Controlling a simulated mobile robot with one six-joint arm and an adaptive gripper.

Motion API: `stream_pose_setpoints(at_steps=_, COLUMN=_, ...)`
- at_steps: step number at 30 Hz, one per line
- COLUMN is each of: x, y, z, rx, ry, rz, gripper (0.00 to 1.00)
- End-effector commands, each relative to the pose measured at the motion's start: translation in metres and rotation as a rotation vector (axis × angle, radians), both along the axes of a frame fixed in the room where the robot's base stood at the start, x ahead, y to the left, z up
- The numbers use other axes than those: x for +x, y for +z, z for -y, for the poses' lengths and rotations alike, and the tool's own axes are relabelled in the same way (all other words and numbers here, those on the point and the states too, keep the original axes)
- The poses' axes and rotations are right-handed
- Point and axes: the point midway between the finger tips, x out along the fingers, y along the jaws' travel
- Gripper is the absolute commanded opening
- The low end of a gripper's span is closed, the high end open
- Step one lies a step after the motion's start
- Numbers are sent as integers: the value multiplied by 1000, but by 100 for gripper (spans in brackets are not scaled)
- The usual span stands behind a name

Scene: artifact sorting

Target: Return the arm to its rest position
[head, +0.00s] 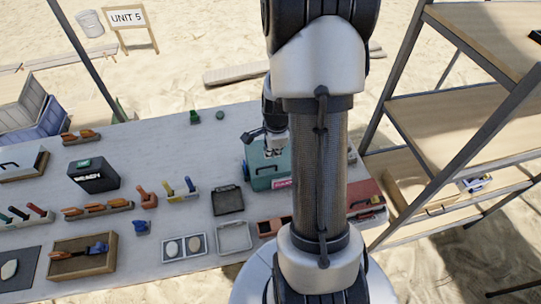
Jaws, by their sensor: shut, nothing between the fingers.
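My arm stands upright in the right middle of the head view and covers part of the table. My gripper (265,147) is low behind the arm, over the teal box (262,178) on the table. It looks close to the box's top, but I cannot tell whether it touches. The fingers are shut, with nothing seen between them. The arm hides part of the teal box and what lies behind it.
The long table (165,150) holds a black box (93,176), a wooden tray (84,257), dark and white trays and several tools. A metal shelf (450,100) stands close on the right. Sand lies open beyond the table.

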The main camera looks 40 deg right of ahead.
Motion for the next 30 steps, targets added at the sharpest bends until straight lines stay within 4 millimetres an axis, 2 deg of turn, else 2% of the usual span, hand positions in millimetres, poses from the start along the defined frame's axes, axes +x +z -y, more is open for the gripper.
stream_pose_setpoints(at_steps=1, x=-1, y=13, z=0, rx=-2, ry=1, rz=2, gripper=0)
stream_pose_setpoints(at_steps=6, x=-5, y=36, z=-2, rx=-2, ry=0, rz=3, gripper=0)
stream_pose_setpoints(at_steps=20, x=-6, y=48, z=-8, rx=-8, ry=30, rz=4, gripper=0)
stream_pose_setpoints(at_steps=23, x=0, y=68, z=-24, rx=-31, ry=148, rz=13, gripper=0)
stream_pose_setpoints(at_steps=25, x=3, y=91, z=-46, rx=-62, ry=295, rz=21, gripper=0)
stream_pose_setpoints(at_steps=30, x=-6, y=151, z=-115, rx=-165, ry=767, rz=39, gripper=0)
